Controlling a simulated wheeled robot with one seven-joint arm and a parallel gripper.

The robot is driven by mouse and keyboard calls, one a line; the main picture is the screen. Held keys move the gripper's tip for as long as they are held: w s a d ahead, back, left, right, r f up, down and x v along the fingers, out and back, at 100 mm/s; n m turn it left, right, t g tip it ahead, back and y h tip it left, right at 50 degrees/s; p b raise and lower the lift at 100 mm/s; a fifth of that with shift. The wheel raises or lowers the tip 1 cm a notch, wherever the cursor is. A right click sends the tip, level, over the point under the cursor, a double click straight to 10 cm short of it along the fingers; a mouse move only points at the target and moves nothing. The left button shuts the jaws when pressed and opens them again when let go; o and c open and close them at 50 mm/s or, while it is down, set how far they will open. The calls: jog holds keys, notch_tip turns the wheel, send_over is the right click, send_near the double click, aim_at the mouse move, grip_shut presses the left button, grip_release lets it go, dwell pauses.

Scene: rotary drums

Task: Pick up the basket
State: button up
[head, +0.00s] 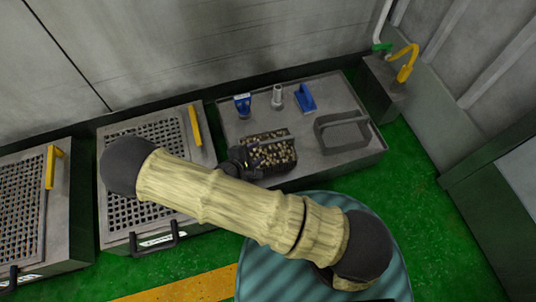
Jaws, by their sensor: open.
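The basket (283,167) is dark and rectangular, filled with small pale pieces, with a grey handle bar across its top. It stands on the grey table (235,120) near the front edge in the head view. My gripper (252,157) is black and open, at the basket's left side near the handle's left end. My arm and gripper hide the basket's left part. I cannot tell whether the fingers touch the handle or are around it.
A grey open frame-like holder (343,133) is right of the basket. Behind are a blue-and-white item (243,104), a grey cylinder (277,96) and a blue block (306,98). Grated drum units (150,140) with yellow handles stand left. Green floor is free at right.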

aim_at(267, 143)
jog(key=b+x, duration=0.1)
jog(key=x, duration=0.3)
jog(key=shift+w+f+b, duration=0.15)
jog(key=shift+w+b, duration=0.05)
jog(key=shift+b, duration=0.15)
jog(key=shift+d, duration=0.1)
jog(key=b+x, duration=0.4)
jog(key=shift+w+f, duration=0.15)
jog(key=shift+f, duration=0.1)
jog(key=shift+w+f, duration=0.1)
jog(key=shift+w, duration=0.25)
grip_shut()
